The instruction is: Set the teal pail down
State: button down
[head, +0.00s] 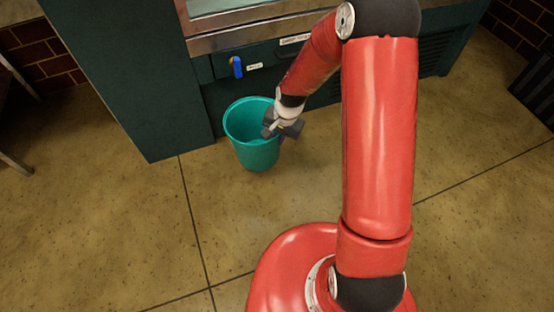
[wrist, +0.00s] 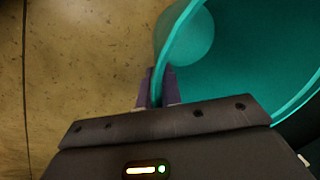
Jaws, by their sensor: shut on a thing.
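The teal pail (head: 257,152) is upright in front of the dark green cabinet in the head view. I cannot tell for certain whether its base touches the floor. My gripper (head: 270,131) is at the right side of its rim. In the wrist view the pail (wrist: 240,50) fills the right side, and my gripper (wrist: 158,88) is shut on its rim, one finger outside and one inside. The pail looks empty inside, though my gripper hides part of its rim in the head view.
A dark green cabinet (head: 128,85) stands behind and left of the pail. A blue handle (head: 237,67) is on the panel above it. The speckled floor (head: 100,215) is clear to the front and left. A dark ribbed object (head: 535,90) stands at the far right.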

notch_tip(320, 180, down, 11)
jog(key=b, duration=0.2)
jog(key=shift+r, duration=0.15)
jog(key=shift+f, duration=0.2)
jog(key=c, duration=1.6)
grip_release()
jog(key=shift+r, duration=0.1)
jog(key=shift+o, duration=0.2)
